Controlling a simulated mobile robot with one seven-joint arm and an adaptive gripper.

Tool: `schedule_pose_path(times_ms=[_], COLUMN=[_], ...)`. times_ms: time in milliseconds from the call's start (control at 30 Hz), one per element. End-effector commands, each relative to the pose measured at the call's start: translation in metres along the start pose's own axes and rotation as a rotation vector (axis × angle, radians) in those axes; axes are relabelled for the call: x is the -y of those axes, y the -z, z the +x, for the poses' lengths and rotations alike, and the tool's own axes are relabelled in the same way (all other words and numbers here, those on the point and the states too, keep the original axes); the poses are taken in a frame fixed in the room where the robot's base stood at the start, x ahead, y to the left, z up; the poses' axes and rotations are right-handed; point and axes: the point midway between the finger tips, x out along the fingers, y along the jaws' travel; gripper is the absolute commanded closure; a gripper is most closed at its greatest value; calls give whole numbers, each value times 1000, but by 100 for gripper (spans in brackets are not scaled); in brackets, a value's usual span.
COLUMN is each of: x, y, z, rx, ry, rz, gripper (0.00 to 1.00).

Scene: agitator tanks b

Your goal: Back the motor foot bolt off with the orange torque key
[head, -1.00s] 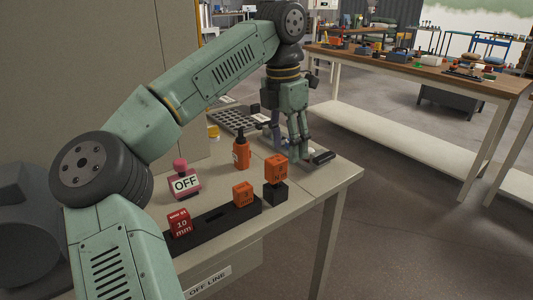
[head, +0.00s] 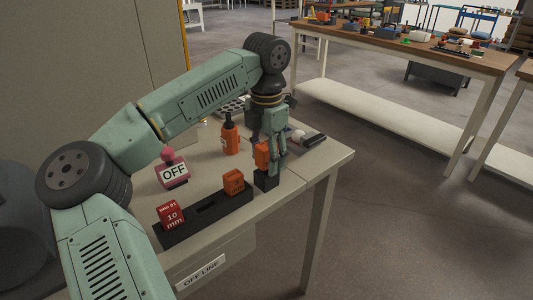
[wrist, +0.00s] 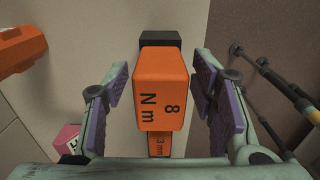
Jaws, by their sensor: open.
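The orange torque key (head: 262,154) stands upright in a small black holder (head: 266,180) near the bench's front right. In the wrist view its orange block (wrist: 162,85), marked "8 N m", lies between my fingers. My gripper (head: 274,165) points down over it and partly hides it in the head view. The gripper (wrist: 160,105) is open, with a gap between each purple pad and the block. The motor foot bolt cannot be made out.
A black rack (head: 207,211) holds a red "10 mm" block (head: 171,215) and an orange block (head: 233,182). A pink "OFF" piece (head: 172,170) and an orange bottle (head: 231,137) stand behind it. A dark bar (head: 314,140) lies at the right.

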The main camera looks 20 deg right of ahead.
Motion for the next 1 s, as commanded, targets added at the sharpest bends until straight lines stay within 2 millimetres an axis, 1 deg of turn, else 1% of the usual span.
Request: schedule_pose_path(times_ms=[33, 133, 333, 367, 1000], x=[1, 0, 0, 0, 0], y=[0, 0, 0, 0, 0], z=[5, 10, 11, 11, 11], rx=[0, 1, 1, 1, 1], ry=[2, 0, -1, -1, 0], rz=[1, 1, 1, 1, 1], gripper=[48, 48, 48, 50, 92])
